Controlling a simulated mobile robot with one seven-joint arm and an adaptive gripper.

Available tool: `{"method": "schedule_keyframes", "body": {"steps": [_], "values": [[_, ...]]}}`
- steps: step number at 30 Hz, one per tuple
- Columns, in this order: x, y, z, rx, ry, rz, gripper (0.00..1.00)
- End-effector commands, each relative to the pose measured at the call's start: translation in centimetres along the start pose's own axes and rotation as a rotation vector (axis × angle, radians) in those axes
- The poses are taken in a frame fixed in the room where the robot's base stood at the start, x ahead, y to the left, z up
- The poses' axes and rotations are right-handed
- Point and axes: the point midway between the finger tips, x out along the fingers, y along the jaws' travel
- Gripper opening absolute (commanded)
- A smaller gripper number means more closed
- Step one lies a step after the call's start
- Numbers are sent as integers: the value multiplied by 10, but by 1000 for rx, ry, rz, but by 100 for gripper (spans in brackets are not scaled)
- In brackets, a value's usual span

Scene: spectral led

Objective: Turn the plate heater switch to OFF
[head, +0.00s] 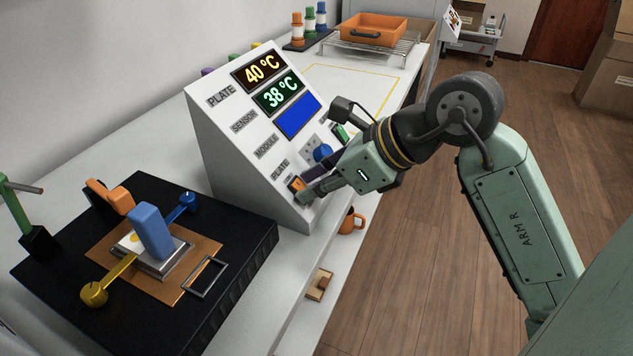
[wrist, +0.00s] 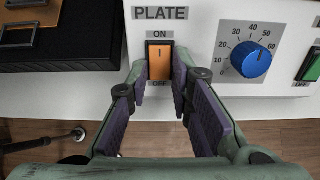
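The plate heater switch (wrist: 160,62) is an orange rocker under a PLATE label, with ON above it and OFF below. It sits low on the white sloped control panel (head: 217,130); in the head view the switch (head: 296,184) shows beside my fingers. My gripper (wrist: 157,85) has its purple-padded fingers apart, one at each side of the rocker's lower part, with a gap between them. I cannot tell whether the fingertips touch the panel. The displays read 40 °C for PLATE (head: 259,71) and 38 °C for SENSOR (head: 279,94).
A blue dial (wrist: 250,62) and a green switch (wrist: 311,66) lie right of the plate switch. A black apparatus (head: 240,240) stands left of the panel. An orange mug (head: 352,221) is below. An orange tray (head: 373,28) sits on a rack at the back.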

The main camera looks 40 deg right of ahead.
Motion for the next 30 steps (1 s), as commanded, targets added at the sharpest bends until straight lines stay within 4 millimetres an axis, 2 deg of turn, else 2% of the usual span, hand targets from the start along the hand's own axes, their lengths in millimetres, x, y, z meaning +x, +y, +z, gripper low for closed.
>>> {"method": "schedule_keyframes", "body": {"steps": [8, 22, 30], "values": [[0, 0, 0, 0, 0, 0, 0], [5, -1, -6, 0, -63, -1, 0], [0, 0, -2, -1, -113, -1, 0]]}}
